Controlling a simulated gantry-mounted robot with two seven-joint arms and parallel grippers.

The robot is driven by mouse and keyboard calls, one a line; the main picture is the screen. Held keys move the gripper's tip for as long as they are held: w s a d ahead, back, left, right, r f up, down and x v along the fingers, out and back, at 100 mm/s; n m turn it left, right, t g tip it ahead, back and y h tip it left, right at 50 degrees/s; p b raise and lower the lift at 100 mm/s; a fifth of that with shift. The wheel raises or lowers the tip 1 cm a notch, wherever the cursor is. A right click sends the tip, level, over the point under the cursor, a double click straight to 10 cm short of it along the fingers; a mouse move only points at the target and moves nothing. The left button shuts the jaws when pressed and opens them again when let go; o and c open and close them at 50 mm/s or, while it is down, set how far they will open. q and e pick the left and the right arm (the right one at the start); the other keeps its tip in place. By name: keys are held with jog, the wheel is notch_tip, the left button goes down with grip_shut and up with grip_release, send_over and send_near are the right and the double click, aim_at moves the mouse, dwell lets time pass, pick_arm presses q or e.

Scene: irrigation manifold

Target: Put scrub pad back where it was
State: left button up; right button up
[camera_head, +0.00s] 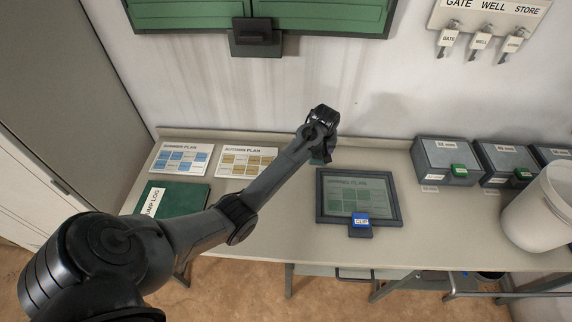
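My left arm reaches in from the lower left across the table. Its wrist end is over the table's back edge, left of the framed spring plan. My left gripper (328,153) points down there, mostly hidden behind my own forearm. My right gripper is not in view.
The table (285,220) holds a summer plan (182,158), autumn plan (247,161), green pump log (172,198) and dark frame with a blue clip (361,220). Grey boxes (440,152) and a white bucket (540,210) stand right. A green cabinet (325,14) hangs above.

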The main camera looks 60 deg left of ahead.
pick_arm(q)
jog(key=shift+w+a+f+b, duration=0.1)
jog(key=shift+w+a+b, duration=0.2)
jog(key=shift+a+b, duration=0.2)
jog(key=shift+a+f, duration=0.2)
jog(key=shift+a, duration=0.1)
jog(key=s+a+f, duration=0.1)
jog(key=a+f, duration=0.1)
jog(key=a, duration=0.1)
jog(key=s+a+f+b, duration=0.1)
jog(key=a+f, duration=0.1)
jog(key=a, duration=0.1)
jog(key=s+a+f, duration=0.2)
jog(key=a, duration=0.2)
jog(key=shift+s+f+b, duration=0.1)
jog(key=shift+f+b, duration=0.05)
jog(key=shift+b, duration=0.25)
jog(key=shift+f+b, duration=0.5)
jog(key=shift+f, duration=1.5)
jog(key=shift+f, duration=0.15)
jog(key=o, duration=1.1)
